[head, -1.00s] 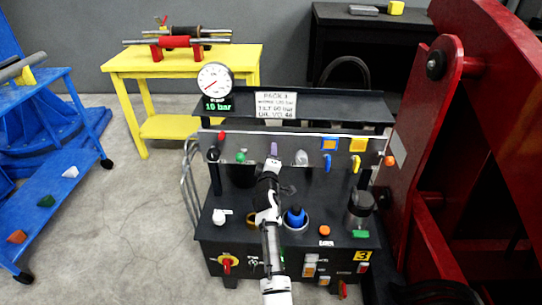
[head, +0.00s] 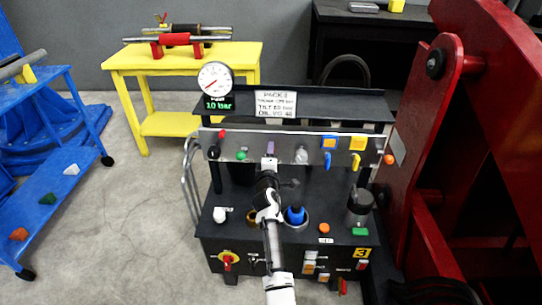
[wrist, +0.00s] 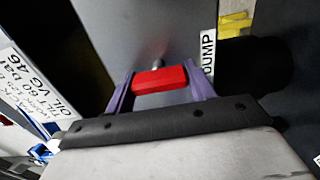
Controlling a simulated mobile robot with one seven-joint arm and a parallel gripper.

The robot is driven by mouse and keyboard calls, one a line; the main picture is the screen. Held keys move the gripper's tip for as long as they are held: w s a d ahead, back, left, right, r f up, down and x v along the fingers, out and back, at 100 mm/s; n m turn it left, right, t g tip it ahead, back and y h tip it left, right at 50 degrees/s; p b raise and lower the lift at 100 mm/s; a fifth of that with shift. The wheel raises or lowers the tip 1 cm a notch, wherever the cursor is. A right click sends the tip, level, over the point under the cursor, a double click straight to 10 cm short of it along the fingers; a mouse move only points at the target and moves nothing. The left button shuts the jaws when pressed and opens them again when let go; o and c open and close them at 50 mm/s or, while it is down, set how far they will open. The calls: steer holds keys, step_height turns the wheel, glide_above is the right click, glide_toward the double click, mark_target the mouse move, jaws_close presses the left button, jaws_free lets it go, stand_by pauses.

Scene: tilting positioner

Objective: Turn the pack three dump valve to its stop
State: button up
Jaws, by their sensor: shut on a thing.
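The dump valve's red handle (wrist: 160,80) is a short block on a metal stem, beside a white label (wrist: 208,52) reading DUMP in the wrist view. My gripper (wrist: 159,84) has its two purple fingers on the handle's two ends, shut on it. In the head view my gripper (head: 270,148) is at the grey valve panel (head: 205,150) of the pack 3 unit, and it and my arm hide the handle. The round gauge (head: 215,77) above has a green display (head: 217,103) reading 10 bar.
On the panel, a green knob (head: 241,155) is left of my gripper and a clear bulb (head: 301,155) right of it. Blue (head: 328,160) and yellow levers (head: 356,161) are farther right. A large red frame (head: 410,170) stands close on the right.

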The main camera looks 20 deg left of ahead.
steer(key=o, duration=1)
steer(key=shift+s, duration=0.1)
steer(key=v, duration=1.3)
steer(key=shift+s+d+p, duration=0.1)
steer(key=shift+s+p, duration=0.2)
steer(key=shift+p, duration=0.1)
steer(key=shift+r, duration=0.15)
